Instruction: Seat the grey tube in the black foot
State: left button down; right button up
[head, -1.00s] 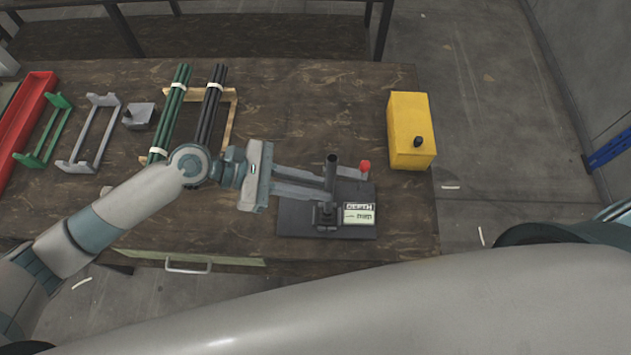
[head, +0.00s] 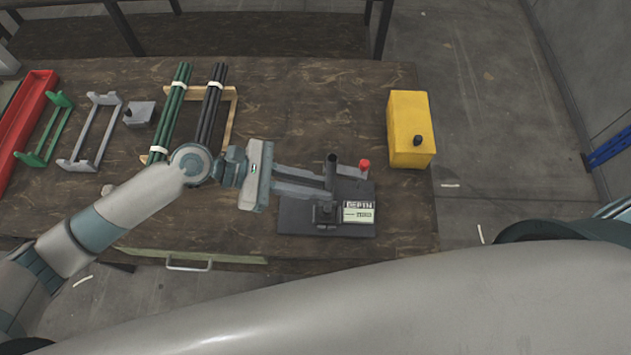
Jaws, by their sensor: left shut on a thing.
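The dark grey tube (head: 331,170) stands about upright between the long fingers of my left gripper (head: 332,189), which is shut on it from the left. The black foot (head: 324,214) is a small block on the black base plate of the press (head: 295,220), just below the tube in the picture. The tube's lower end is partly hidden by the near finger, and I cannot tell how deep it sits in the foot. A display marked DEPTH (head: 358,213) lies right of the foot; its reading is too small to make out. My right gripper is not in view.
A red knob (head: 364,164) stands just behind the press. Green tubes (head: 170,115) and dark tubes (head: 211,110) lie on a wooden rack (head: 233,95). Brackets and a red tray (head: 25,118) are at left.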

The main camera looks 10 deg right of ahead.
pick_arm(q)
jog(key=shift+p, duration=1.15)
dwell(1.4)
jog(key=shift+f+b, duration=0.7)
jog(key=shift+f, duration=1.15)
dwell(0.3)
jog(key=c, duration=1.6)
grip_release()
jog(key=shift+c, duration=0.2)
jog(key=shift+a, duration=0.1)
jog(key=b+v, duration=0.5)
jog(key=v, duration=1.2)
jog(key=shift+r, duration=0.15)
jog(key=shift+s, duration=0.1)
